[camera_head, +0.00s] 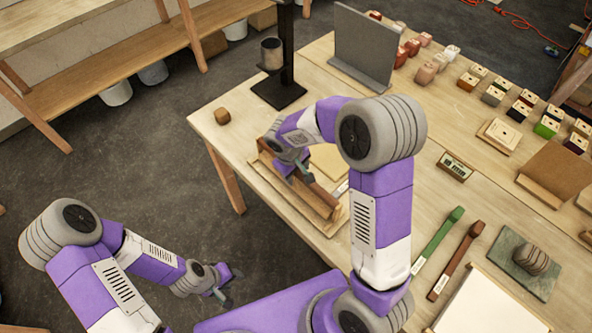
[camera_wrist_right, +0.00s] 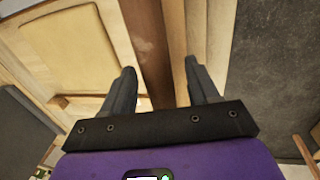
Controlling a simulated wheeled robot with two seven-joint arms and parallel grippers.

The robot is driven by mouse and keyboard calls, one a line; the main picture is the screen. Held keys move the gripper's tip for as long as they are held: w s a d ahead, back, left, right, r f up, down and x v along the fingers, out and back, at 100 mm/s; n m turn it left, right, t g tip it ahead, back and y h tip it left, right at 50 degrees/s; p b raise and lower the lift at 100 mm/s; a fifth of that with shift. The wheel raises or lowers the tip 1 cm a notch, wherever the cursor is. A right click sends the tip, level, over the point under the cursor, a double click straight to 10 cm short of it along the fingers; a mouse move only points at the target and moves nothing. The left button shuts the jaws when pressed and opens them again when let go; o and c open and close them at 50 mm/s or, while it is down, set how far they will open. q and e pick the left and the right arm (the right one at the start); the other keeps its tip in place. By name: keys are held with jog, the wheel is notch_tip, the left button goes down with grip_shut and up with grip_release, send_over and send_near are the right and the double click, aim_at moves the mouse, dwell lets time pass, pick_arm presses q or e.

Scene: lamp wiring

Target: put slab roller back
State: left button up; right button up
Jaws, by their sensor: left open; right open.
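A dark brown wooden bar, which looks like the slab roller (camera_head: 322,197), lies along a light wooden board (camera_head: 290,202) at the table's near left edge. In the right wrist view the bar (camera_wrist_right: 155,55) runs between my two open fingers. My right gripper (camera_head: 296,176) is just above the bar and straddles it, partly hidden by its own wrist; I cannot tell if it touches. In the wrist view it shows with both fingers apart (camera_wrist_right: 160,85). My left gripper (camera_head: 228,287) is open and empty, low over the floor left of the table.
A black stand (camera_head: 279,92) with a metal cup, a small wooden block (camera_head: 222,116) and a grey upright panel (camera_head: 362,48) stand at the back left. Green (camera_head: 438,238) and brown (camera_head: 455,262) labelled bars lie to the right. Several small coloured blocks fill the far right side.

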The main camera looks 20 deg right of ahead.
jog(key=shift+r, duration=0.35)
notch_tip(320, 180, up, 11)
jog(key=a+p, duration=0.1)
jog(key=a, duration=0.1)
jog(key=shift+s+r+p, duration=0.2)
jog(key=shift+s+p, duration=0.15)
jog(key=shift+s, duration=0.1)
jog(key=shift+a, duration=0.1)
